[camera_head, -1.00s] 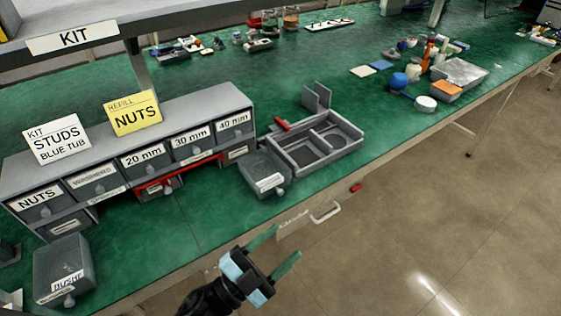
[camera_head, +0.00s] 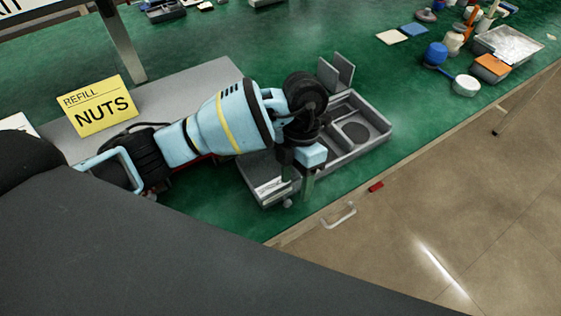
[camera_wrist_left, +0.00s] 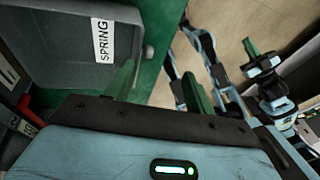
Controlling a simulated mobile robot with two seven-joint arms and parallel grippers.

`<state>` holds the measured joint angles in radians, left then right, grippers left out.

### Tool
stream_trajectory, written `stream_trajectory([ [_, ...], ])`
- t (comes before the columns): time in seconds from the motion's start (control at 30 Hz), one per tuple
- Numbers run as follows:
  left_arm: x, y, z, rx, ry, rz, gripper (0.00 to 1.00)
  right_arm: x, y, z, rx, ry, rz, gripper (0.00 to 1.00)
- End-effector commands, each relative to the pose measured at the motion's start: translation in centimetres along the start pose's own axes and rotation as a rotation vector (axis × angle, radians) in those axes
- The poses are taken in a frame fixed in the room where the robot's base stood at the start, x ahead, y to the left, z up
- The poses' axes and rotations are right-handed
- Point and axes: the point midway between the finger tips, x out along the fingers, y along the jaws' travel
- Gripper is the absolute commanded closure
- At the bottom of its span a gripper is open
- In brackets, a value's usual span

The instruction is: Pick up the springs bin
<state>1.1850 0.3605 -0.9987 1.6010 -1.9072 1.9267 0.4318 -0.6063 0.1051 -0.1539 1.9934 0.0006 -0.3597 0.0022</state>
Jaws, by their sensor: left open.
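The springs bin (camera_head: 262,172) is a small grey open bin with a white label and a round knob on its front. It sits on the green bench, beside a grey divided tray. In the left wrist view the bin (camera_wrist_left: 62,62) shows at the upper left, with "SPRING" readable on its label. My left gripper (camera_head: 297,180) is open at the bin's right end, pointing down. Its arm hides part of the bin. In the wrist view one finger is close to the bin's edge, the other farther out; contact is unclear. My right gripper (camera_wrist_left: 266,72) shows small in the wrist view, away from the bin.
The grey divided tray (camera_head: 377,110) stands just right of the bin. Loose parts lie at the upper right.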

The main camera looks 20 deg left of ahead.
Motion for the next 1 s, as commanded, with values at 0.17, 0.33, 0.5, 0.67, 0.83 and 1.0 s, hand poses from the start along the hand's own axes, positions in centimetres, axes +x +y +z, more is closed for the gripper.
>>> stream_trajectory([
  [0.17, -1.2, 1.9, -0.2, -0.033, 0.021, 0.098, 0.46, 0.1, 0.0, 0.0, -0.002, 0.001, 0.000, 1.00],
  [0.33, -1.2, 2.0, -0.3, -0.035, 0.024, 0.103, 0.46, 0.0, 0.2, 0.1, -0.007, -0.002, 0.000, 1.00],
  [0.5, 0.2, 2.1, -0.3, -0.035, 0.024, 0.101, 0.46, 0.1, 0.3, 0.4, -0.011, -0.008, 0.000, 1.00],
  [0.67, 1.3, 2.2, -0.3, -0.035, 0.022, 0.100, 0.46, 0.1, 0.3, 0.5, -0.011, -0.011, 0.000, 1.00],
  [0.83, 1.9, 2.2, -0.4, -0.035, 0.022, 0.099, 0.46, 0.0, 0.3, 0.4, -0.011, -0.009, 0.000, 1.00],
  [1.0, 4.2, 2.3, -0.6, -0.034, 0.023, 0.098, 0.46, -0.2, 0.3, -0.1, -0.012, 0.000, 0.001, 1.00],
])
